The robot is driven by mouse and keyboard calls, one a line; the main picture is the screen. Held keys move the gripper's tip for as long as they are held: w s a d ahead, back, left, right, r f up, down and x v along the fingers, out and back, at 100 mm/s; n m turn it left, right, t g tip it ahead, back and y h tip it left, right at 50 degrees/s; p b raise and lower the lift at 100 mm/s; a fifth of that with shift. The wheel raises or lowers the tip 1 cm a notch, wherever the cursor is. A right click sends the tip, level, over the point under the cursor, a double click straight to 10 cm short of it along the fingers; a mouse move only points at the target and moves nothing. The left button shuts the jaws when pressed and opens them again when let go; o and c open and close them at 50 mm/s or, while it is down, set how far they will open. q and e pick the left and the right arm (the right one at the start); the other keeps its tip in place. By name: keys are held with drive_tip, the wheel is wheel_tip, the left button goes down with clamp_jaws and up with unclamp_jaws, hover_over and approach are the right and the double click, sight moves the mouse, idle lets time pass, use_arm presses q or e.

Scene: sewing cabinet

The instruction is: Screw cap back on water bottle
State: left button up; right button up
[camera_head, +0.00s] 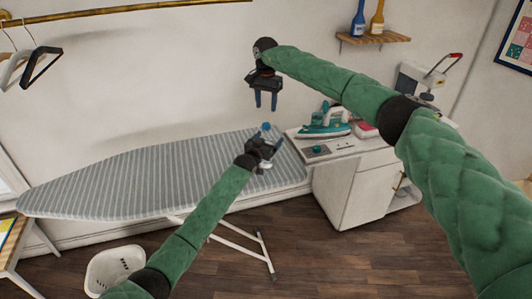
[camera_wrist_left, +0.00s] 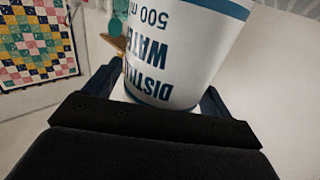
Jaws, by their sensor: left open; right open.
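A white water bottle with blue bands and printed lettering (camera_wrist_left: 185,50) fills the middle of the left wrist view, between my left fingers. In the head view its white lower part (camera_head: 265,166) shows at the right end of the ironing board. My left gripper (camera_head: 267,139) is open around the bottle. A small blue piece (camera_head: 266,127) shows just above it; I cannot tell if it is the cap. My right gripper (camera_head: 266,102) is open and empty, pointing down above the left one. A small round teal thing (camera_head: 317,149) lies on the cabinet top; I cannot tell what it is.
The striped ironing board (camera_head: 130,180) stretches left, mostly clear. A shelf (camera_head: 373,39) with bottles hangs on the wall. A white basket (camera_head: 113,268) stands on the floor.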

sight(266, 124)
use_arm(q)
drive_tip(key=c, duration=1.7)
clamp_jaws()
use_arm(e)
drive_tip(key=shift+s+a+f, duration=0.1)
drive_tip(key=shift+f, duration=0.05)
drive_tip(key=m, duration=1.3)
drive_tip(key=shift+m, duration=0.3)
drive_tip(key=m, duration=0.4)
drive_tip(key=shift+f, duration=3.9)
